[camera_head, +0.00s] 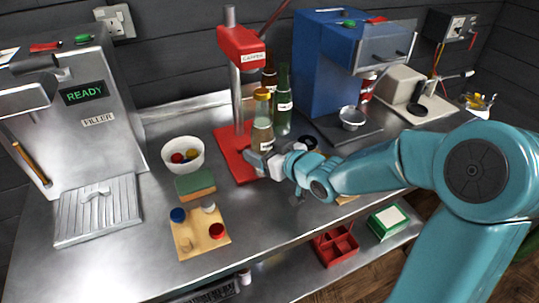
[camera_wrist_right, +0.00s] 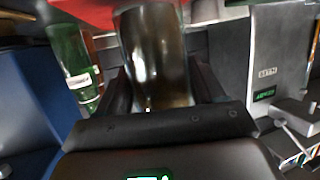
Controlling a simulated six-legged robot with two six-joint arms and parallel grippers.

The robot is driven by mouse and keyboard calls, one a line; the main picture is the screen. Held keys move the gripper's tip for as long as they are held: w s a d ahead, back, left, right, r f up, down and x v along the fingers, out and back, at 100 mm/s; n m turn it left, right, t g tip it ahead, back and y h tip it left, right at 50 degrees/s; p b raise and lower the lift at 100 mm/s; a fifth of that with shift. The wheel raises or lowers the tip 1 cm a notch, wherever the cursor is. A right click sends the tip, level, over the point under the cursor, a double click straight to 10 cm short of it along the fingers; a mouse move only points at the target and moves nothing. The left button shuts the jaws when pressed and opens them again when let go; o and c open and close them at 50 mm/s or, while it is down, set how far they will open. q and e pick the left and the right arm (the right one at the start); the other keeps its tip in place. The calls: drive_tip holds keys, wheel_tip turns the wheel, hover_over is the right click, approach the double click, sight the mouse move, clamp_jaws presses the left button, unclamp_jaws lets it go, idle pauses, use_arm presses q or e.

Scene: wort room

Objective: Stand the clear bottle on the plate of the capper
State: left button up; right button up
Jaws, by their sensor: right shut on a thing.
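The clear bottle (camera_head: 262,130), with a gold cap and amber-brown contents, stands about upright in front of the capper's column. My right gripper (camera_head: 262,163) is shut on its lower part; the wrist view shows the bottle (camera_wrist_right: 155,60) between the fingers of the right gripper (camera_wrist_right: 160,95). The capper has a red head (camera_head: 240,45) on a grey column and a red plate (camera_head: 230,150) below. The bottle is over the plate, but the gripper hides its foot, so I cannot tell whether it touches. My left gripper is not in view.
A green bottle (camera_head: 283,100) and a brown bottle (camera_head: 269,72) stand close behind and right. A blue machine (camera_head: 325,60) stands farther right. A white bowl (camera_head: 183,153), a sponge (camera_head: 196,185) and a wooden board with caps (camera_head: 200,238) lie left and in front.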

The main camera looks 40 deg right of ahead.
drive_tip(key=w, duration=0.2)
drive_tip(key=w+d+p, duration=0.1)
drive_tip(key=w, duration=0.1)
drive_tip(key=w+p, duration=0.1)
drive_tip(key=w, duration=0.1)
drive_tip(key=shift+d+r, duration=0.1)
drive_tip(key=shift+d, duration=0.15)
drive_tip(key=shift+w+d, duration=0.1)
drive_tip(key=shift+w, duration=0.25)
drive_tip(key=shift+w+d+f, duration=0.1)
drive_tip(key=shift+w+f, duration=0.1)
drive_tip(key=shift+w, duration=0.05)
drive_tip(key=shift+b, duration=0.35)
drive_tip(key=shift+s, duration=0.1)
drive_tip(key=shift+r, duration=0.1)
drive_tip(key=shift+f+b, duration=0.5)
drive_tip(key=shift+b, duration=0.7)
idle(0.5)
